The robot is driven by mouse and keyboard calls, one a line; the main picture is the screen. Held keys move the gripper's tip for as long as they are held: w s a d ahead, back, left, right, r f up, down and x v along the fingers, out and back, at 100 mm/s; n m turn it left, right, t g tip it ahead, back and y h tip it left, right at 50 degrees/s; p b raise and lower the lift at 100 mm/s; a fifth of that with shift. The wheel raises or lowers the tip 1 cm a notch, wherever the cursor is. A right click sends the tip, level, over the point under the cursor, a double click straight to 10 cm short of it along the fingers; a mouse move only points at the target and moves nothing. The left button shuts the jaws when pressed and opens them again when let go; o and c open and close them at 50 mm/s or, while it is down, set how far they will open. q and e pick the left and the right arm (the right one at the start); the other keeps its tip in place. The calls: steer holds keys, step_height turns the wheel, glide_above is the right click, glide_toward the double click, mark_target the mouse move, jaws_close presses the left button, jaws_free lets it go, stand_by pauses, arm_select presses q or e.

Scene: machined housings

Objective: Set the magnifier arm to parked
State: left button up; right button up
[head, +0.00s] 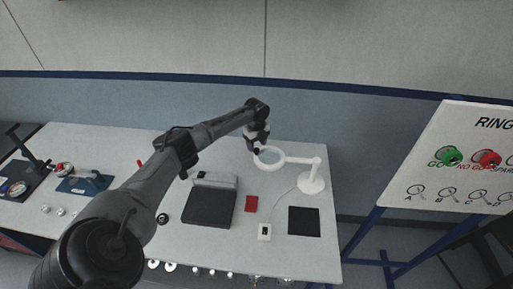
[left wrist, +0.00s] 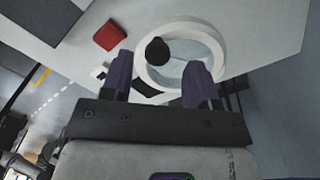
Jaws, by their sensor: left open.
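The magnifier has a white ring with a clear lens (head: 269,157), on a white arm (head: 300,160) rising from a round white base (head: 311,186) at the right of the bench. The arm reaches left from the base. My left gripper (head: 256,149) is at the ring's left edge. In the left wrist view my open left gripper (left wrist: 160,78) has its two fingers in front of the white ring (left wrist: 143,72). A dark round knob (left wrist: 157,50) shows at the ring's edge, between and beyond the fingers. I cannot tell whether the fingers touch it. My right gripper is not in view.
Below the magnifier lie a red block (head: 251,204), a small white box with a cord (head: 264,231) and a black mat (head: 304,222). A dark flat device (head: 209,205) stands left of them. A ring board (head: 450,165) stands at the right, beyond the bench (head: 325,255).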

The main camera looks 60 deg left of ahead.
arm_select(q)
step_height(320, 180, up, 11)
stand_by(0.4)
steer(key=shift+r, duration=0.1)
stand_by(0.6)
